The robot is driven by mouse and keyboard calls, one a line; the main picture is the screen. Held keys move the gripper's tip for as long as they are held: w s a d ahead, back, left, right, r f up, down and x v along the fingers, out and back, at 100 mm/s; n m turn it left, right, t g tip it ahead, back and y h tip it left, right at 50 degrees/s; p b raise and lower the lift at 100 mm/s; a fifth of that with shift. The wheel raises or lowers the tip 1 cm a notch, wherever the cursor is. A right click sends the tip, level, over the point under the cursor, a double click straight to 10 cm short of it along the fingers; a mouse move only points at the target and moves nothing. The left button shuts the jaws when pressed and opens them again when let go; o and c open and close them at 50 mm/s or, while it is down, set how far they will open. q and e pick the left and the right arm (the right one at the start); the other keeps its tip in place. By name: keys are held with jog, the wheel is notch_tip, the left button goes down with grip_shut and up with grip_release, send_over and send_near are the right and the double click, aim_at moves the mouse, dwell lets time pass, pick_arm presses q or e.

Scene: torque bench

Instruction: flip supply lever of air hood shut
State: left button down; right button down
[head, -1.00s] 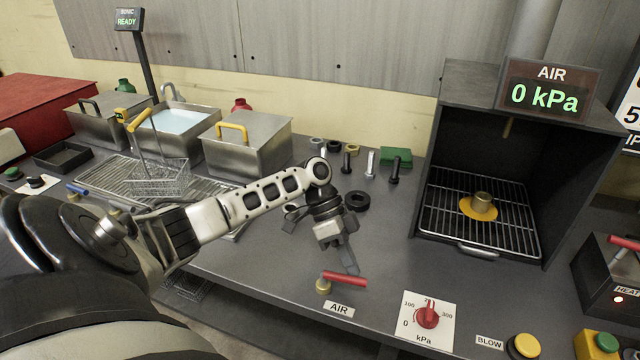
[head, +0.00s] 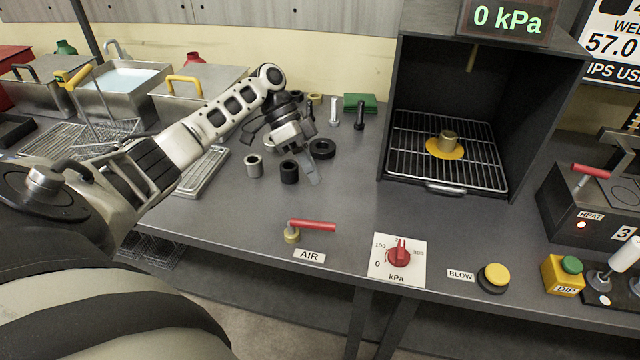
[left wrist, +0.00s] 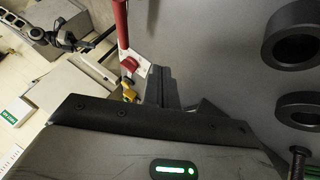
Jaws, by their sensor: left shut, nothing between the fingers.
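The AIR supply lever has a red handle (head: 312,226) on a brass valve base (head: 291,236), at the bench's front edge beside the AIR label (head: 309,256). Its handle points right, roughly along the edge. My left gripper (head: 313,179) is shut and empty, above the bench and behind the lever, apart from it. In the left wrist view the red handle (left wrist: 122,25) shows beyond the gripper's dark fingers (left wrist: 157,85). The air hood (head: 390,100) stands at the right, its display (head: 508,18) reading 0 kPa. My right gripper is not in view.
A kPa dial (head: 398,252) and yellow BLOW button (head: 495,277) lie right of the lever. Rings such as the black one (head: 322,149) and several bolts stand near the gripper. The bench between lever and hood is clear.

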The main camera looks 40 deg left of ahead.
pick_arm(q)
jog(key=shift+w+v, duration=0.2)
jog(key=shift+v, duration=0.85)
jog(key=shift+w+v, duration=0.2)
jog(key=shift+v, duration=0.85)
